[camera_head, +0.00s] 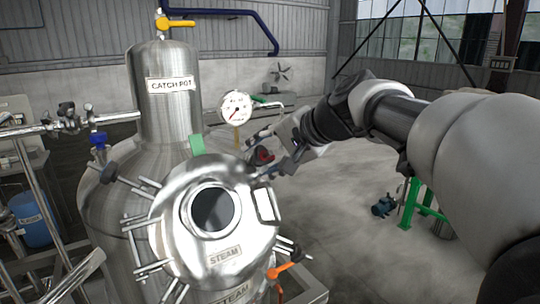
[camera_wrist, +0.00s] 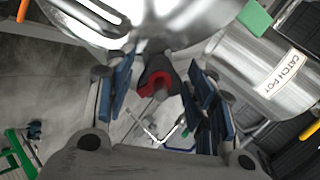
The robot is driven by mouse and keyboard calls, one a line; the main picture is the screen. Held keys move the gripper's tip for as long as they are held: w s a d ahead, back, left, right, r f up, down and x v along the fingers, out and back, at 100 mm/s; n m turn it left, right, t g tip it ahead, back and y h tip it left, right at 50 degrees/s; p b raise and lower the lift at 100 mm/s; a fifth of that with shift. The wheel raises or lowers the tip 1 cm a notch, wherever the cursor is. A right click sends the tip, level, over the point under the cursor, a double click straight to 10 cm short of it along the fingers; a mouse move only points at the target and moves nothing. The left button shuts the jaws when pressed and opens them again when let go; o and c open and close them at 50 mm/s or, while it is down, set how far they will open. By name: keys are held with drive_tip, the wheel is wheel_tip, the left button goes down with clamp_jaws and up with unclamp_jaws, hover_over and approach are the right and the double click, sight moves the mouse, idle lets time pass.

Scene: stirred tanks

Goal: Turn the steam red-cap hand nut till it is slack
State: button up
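The steam hand nut with the red cap (camera_head: 262,156) sits at the upper right rim of the round steel lid (camera_head: 175,212), which bears a STEAM label. In the wrist view the red-and-dark nut (camera_wrist: 156,82) lies between my two blue-padded fingers, with a gap on each side. My gripper (camera_head: 282,163) is open at the nut, and its fingers (camera_wrist: 162,95) straddle it without visible contact. The fingers partly cover the nut in the head view, so its exact seating is hard to tell.
Several other clamp rods (camera_head: 140,188) stick out around the lid. A green tab (camera_head: 197,145) and a pressure gauge (camera_head: 236,108) stand close above. The CATCH POT cylinder (camera_head: 165,95) rises behind. An orange-handled valve (camera_head: 281,269) is below.

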drive_tip(key=shift+o, duration=0.6)
drive_tip(key=shift+r, duration=0.1)
drive_tip(key=shift+s+d+r, duration=0.2)
drive_tip(key=shift+d, duration=0.05)
drive_tip(key=v, duration=1.1)
